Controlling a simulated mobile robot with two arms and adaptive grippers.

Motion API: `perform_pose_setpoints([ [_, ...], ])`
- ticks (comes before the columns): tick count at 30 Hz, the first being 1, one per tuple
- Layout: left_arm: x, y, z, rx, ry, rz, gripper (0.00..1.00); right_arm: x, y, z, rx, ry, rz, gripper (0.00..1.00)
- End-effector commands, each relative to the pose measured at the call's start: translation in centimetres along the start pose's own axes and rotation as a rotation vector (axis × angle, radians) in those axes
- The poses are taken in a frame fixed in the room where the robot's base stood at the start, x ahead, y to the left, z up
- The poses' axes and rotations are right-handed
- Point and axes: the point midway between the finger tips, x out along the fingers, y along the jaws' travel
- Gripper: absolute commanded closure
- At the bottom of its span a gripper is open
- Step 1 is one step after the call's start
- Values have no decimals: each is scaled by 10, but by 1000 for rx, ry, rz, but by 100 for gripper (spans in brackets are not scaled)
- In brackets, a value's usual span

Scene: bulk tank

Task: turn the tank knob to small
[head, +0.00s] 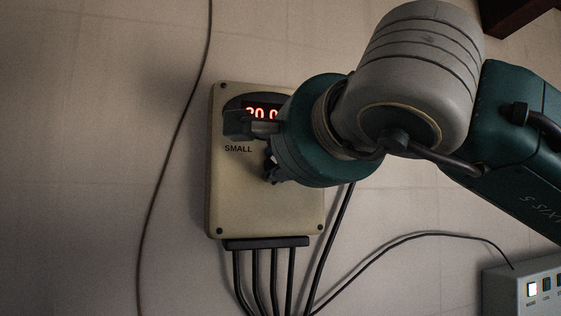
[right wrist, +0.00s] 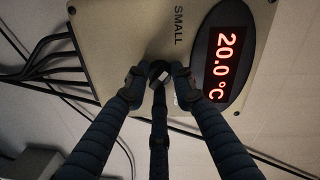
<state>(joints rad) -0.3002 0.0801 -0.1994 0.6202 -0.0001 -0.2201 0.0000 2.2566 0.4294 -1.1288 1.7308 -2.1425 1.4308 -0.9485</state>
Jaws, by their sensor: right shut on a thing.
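The tank control box (head: 245,208) is a beige panel on the wall, with a lit red display (head: 261,112) that reads 20.0 °C in the right wrist view (right wrist: 224,62). The word SMALL (head: 238,149) is printed below the display; it also shows in the right wrist view (right wrist: 178,26). The small dark knob (right wrist: 159,69) sits between the fingertips of my right gripper (right wrist: 158,84), which is shut on it. In the head view my right gripper (head: 256,147) hides the knob. I cannot tell which way the knob points. My left gripper is out of view.
Several black cables run from a dark strip (head: 268,243) under the box. A thin cable (head: 175,130) hangs on the wall at the left. The wall left of the panel is otherwise clear.

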Motion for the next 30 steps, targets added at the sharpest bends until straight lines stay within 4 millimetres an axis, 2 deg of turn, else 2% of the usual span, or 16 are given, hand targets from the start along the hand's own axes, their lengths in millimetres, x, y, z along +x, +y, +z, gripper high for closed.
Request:
perform_pose_setpoints([
  [1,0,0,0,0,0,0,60,-1,-2,-3,3,6,-6,100],
  [2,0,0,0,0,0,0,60,-1,-2,-3,4,6,-6,72],
  [4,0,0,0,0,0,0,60,-1,-2,-3,4,6,-6,58],
  [13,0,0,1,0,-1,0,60,-1,-2,-2,2,3,-4,57],
  [17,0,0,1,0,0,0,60,-11,-2,-2,2,3,-7,57],
  [30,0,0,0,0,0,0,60,-98,-2,-3,2,5,-7,57],
])
